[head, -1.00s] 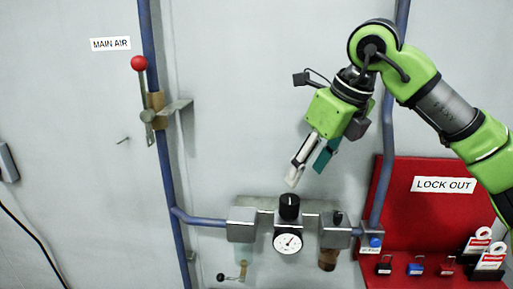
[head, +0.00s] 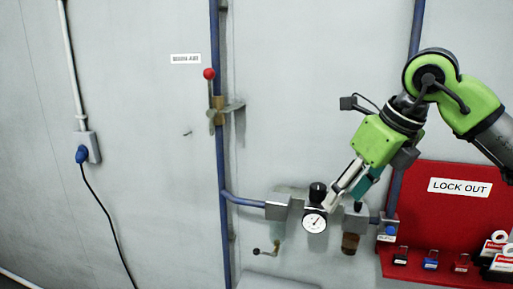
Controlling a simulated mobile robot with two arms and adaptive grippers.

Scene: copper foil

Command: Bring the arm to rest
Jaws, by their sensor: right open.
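My right arm comes in from the right side of the head view. Its right gripper (head: 347,187) is open and points down and to the left. In the picture its fingertips are just right of the black regulator knob (head: 318,192) and above the round pressure gauge (head: 314,222). I cannot tell whether the fingers touch anything there. Nothing shows between the fingers. My left gripper is not in the head view.
A blue pipe (head: 222,150) runs up the wall with a red-knobbed lever valve (head: 209,74). A red lock-out board (head: 455,215) with several padlocks stands at the right. A blue plug (head: 82,154) with a hanging cable is at the left. The wall between is mostly bare.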

